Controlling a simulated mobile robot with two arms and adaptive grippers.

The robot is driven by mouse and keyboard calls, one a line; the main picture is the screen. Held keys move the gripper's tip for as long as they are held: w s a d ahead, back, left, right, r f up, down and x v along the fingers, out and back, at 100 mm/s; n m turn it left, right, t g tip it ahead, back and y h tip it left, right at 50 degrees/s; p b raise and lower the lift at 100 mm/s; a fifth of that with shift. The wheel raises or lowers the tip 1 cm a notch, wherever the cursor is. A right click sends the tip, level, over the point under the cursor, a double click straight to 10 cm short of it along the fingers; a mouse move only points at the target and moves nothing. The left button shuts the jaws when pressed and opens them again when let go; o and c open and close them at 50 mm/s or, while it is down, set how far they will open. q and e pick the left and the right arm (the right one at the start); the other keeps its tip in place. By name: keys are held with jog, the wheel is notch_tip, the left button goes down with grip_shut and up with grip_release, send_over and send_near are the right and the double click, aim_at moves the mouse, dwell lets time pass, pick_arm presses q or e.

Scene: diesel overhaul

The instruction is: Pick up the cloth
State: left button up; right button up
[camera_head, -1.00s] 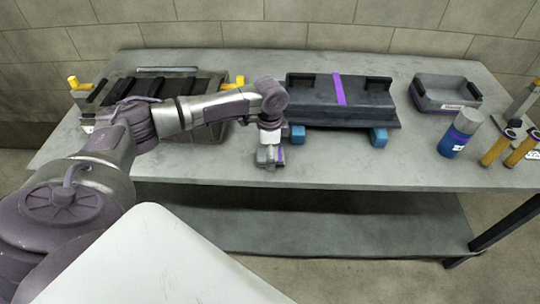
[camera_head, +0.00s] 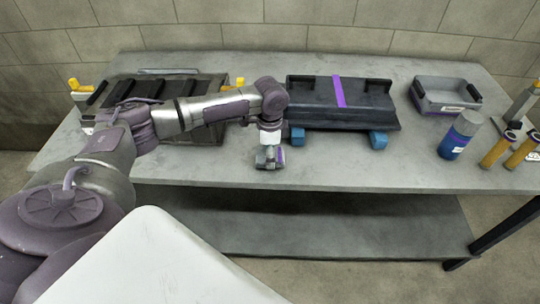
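My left gripper (camera_head: 269,162) points down close to the tabletop near its front edge, in front of the dark cover. It is small and seen from above, so I cannot tell if its fingers are open or shut. A small purple patch (camera_head: 281,156) shows at its right side; I cannot tell what it belongs to. I cannot make out a cloth anywhere; the space beneath the gripper is hidden. My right gripper is not in view.
On the grey table (camera_head: 340,176) are a dark engine block (camera_head: 205,133) behind my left arm, a dark cover (camera_head: 315,105) with a purple stripe on blue supports (camera_head: 378,139), a grey tray (camera_head: 428,103), a blue spray can (camera_head: 455,142) and yellow cylinders (camera_head: 495,150). The front middle is clear.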

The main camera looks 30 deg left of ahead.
pick_arm(q)
jog(key=r, duration=0.3)
jog(key=shift+w+d+r+b, duration=0.1)
jog(key=shift+d+r+b, duration=0.2)
jog(key=shift+r, duration=0.1)
jog(key=w+d+r+b, duration=0.1)
jog(key=w+d+r, duration=0.1)
jog(key=d+r, duration=0.4)
jog(key=d, duration=0.4)
jog(key=shift+w+d+r, duration=0.3)
jog(key=shift+w+d, duration=0.05)
jog(key=shift+w, duration=0.05)
